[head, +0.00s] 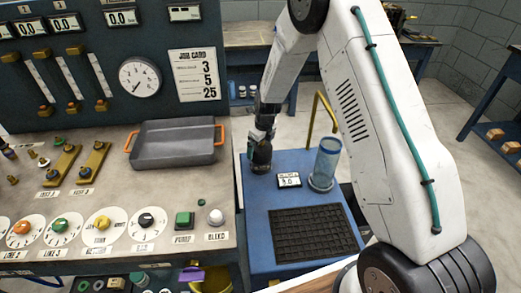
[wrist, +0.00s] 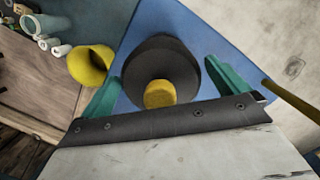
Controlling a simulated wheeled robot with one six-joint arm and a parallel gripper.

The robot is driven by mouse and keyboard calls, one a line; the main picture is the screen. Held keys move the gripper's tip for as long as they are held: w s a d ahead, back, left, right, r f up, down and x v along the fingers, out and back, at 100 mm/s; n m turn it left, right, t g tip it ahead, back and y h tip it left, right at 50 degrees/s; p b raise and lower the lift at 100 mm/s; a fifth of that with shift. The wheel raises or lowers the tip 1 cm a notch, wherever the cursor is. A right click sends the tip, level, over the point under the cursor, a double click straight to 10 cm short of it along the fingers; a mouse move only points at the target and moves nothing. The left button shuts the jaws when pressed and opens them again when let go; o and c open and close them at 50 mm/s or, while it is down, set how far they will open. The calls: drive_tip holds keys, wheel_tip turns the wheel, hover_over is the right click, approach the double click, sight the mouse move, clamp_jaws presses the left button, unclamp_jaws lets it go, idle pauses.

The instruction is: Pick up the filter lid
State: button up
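The filter lid appears to be the dark round piece with a yellow knob (wrist: 158,93), on top of a dark cylindrical body. In the head view, this dark body (head: 261,156) stands upright on the blue table's far left part. My gripper (wrist: 161,72) points down over it, with one teal finger on each side. The fingers are spread, with a visible gap on the right side; the left finger is close to the dark rim. I cannot tell whether it touches. In the head view my gripper (head: 261,138) is small and partly hides the top.
The blue table (head: 262,225) also holds a small display (head: 289,180), a clear cylinder (head: 326,165) and a black ribbed mat (head: 315,235). A bent yellow pipe (head: 318,112) rises behind. A control bench with a grey tray (head: 173,145) is at left. A yellow funnel-like piece (wrist: 92,65) shows beside the table.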

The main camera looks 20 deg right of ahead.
drive_tip(key=c, duration=0.9)
drive_tip(key=shift+c, duration=0.2)
wheel_tip(320, 180, up, 10)
drive_tip(key=shift+r, duration=0.1)
